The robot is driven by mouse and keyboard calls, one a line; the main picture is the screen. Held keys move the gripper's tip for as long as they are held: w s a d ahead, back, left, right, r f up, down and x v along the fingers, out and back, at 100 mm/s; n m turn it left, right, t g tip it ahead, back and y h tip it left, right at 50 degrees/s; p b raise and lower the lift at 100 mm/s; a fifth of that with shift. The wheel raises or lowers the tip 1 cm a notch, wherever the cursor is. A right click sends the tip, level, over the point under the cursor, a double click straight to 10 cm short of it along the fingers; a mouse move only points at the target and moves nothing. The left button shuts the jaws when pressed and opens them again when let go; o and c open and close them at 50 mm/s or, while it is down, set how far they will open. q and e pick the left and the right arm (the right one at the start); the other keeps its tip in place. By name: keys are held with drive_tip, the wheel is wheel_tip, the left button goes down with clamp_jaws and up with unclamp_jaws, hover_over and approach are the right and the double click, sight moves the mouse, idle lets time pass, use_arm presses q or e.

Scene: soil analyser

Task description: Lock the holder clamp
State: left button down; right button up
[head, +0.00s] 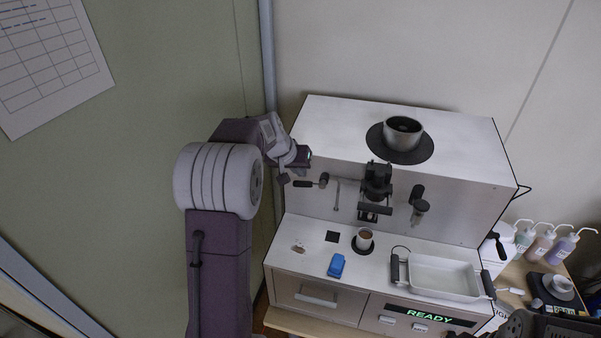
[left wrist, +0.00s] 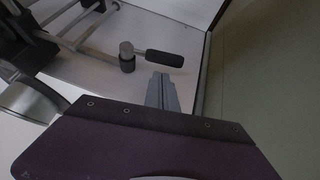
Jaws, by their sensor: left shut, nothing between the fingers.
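The clamp lever, a black-handled lever (head: 305,183) with a round grey pivot, sticks out leftward from the analyser's front face. In the left wrist view the lever (left wrist: 163,57) lies roughly level. The black holder (head: 376,183) is to its right on the same face, partly seen in the left wrist view (left wrist: 35,50). My left gripper (head: 284,179) is shut and empty, just left of the handle's free end. In the left wrist view its fingertips (left wrist: 161,92) point toward the handle, and a gap shows between them.
The analyser's white body (head: 335,125) fills the middle. On its shelf are a cup (head: 364,239), a blue block (head: 336,265) and a white tray (head: 443,275). Another black-handled part (head: 418,205) is on the face's right. A wall (head: 130,150) stands close at left.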

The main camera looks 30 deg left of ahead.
sight(298, 184)
use_arm(q)
drive_tip(key=shift+s+d+f, duration=0.1)
drive_tip(key=shift+f, duration=0.3)
drive_tip(key=shift+s+d+f, duration=0.15)
drive_tip(key=shift+f, duration=0.05)
drive_tip(key=shift+f, duration=0.1)
drive_tip(key=shift+f+b, duration=0.15)
drive_tip(key=shift+b, duration=0.2)
drive_tip(key=f+h+b, duration=0.1)
drive_tip(key=b, duration=0.2)
drive_tip(key=f+n+t+h+b, duration=0.1)
drive_tip(key=f+h+b, duration=0.1)
drive_tip(key=b, duration=0.2)
drive_tip(key=a+f+h+b, duration=0.1)
drive_tip(key=b, duration=0.3)
drive_tip(key=shift+f+n+t+h, duration=0.15)
drive_tip(key=shift+n+t+h, duration=0.15)
drive_tip(key=shift+n+h, duration=0.1)
drive_tip(key=d+f+n+t+h+b, duration=0.1)
drive_tip(key=h+b, duration=0.1)
drive_tip(key=b, duration=0.3)
drive_tip(key=d+f+n+t+h+b, duration=0.1)
drive_tip(key=f+h+b, duration=0.1)
drive_tip(key=b, duration=0.3)
drive_tip(key=d+f+n+t+h+b, duration=0.1)
drive_tip(key=t+h+b, duration=0.1)
drive_tip(key=b, duration=0.3)
drive_tip(key=shift+w+d+f+n+h, duration=0.2)
drive_tip(key=shift+w+n+h, duration=0.1)
drive_tip(key=shift+n+h, duration=0.1)
